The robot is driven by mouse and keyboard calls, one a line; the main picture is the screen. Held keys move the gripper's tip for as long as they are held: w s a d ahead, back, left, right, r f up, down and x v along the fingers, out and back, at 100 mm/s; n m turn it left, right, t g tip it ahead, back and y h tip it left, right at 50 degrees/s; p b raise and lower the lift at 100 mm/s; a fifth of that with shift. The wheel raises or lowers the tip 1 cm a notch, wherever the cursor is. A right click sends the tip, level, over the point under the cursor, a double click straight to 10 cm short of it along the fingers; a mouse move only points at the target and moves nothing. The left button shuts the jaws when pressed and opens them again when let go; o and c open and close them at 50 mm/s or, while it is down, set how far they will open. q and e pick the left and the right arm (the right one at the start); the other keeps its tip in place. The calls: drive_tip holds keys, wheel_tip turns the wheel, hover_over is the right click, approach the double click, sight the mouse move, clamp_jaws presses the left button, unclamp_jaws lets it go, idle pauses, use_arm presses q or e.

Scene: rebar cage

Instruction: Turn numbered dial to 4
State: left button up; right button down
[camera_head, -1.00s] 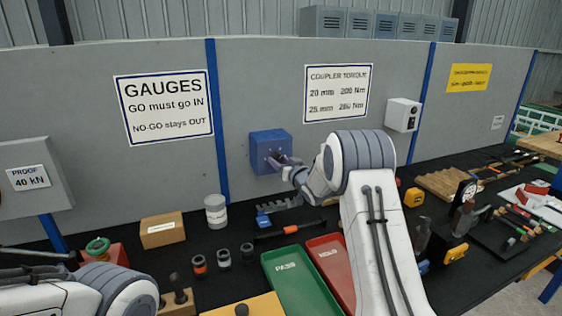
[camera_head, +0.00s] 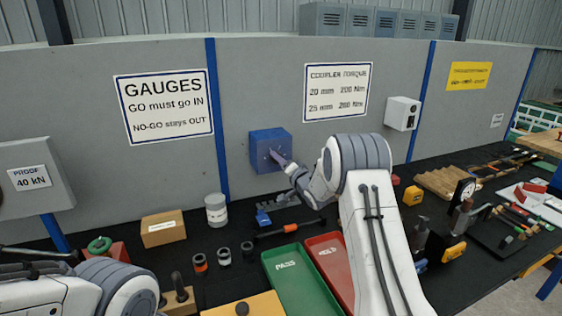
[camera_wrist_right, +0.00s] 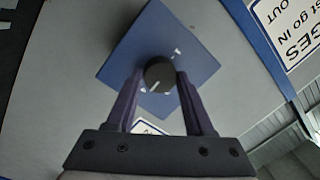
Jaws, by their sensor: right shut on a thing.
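A blue box (camera_head: 264,142) is mounted on the grey wall panel, below and between two signs. In the right wrist view the blue box (camera_wrist_right: 190,45) carries a round dark dial (camera_wrist_right: 159,73) with a light pointer line. My right gripper (camera_head: 277,157) reaches to the front of the box, and in the right wrist view its two purple fingers (camera_wrist_right: 159,80) are shut on the dial's sides. The dial's numbers are mostly hidden or too small to read. My left arm shows at the lower left of the head view; its gripper is not in view.
Below the box stand a green tray (camera_head: 296,282), a red tray (camera_head: 335,268), a grey can (camera_head: 216,210) and a cardboard box (camera_head: 162,229). Several tools lie on the right of the black table. A white box (camera_head: 402,114) hangs on the wall to the right.

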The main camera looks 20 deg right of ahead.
drive_tip(key=shift+m, duration=0.3)
drive_tip(key=shift+c, duration=1.4)
unclamp_jaws()
drive_tip(key=s+d+b, duration=0.1)
drive_tip(key=s+b, duration=0.1)
drive_tip(key=s, duration=0.8)
drive_tip(key=shift+s+d+b, duration=0.15)
drive_tip(key=shift+d+b, duration=0.1)
drive_tip(key=shift+b, duration=0.1)
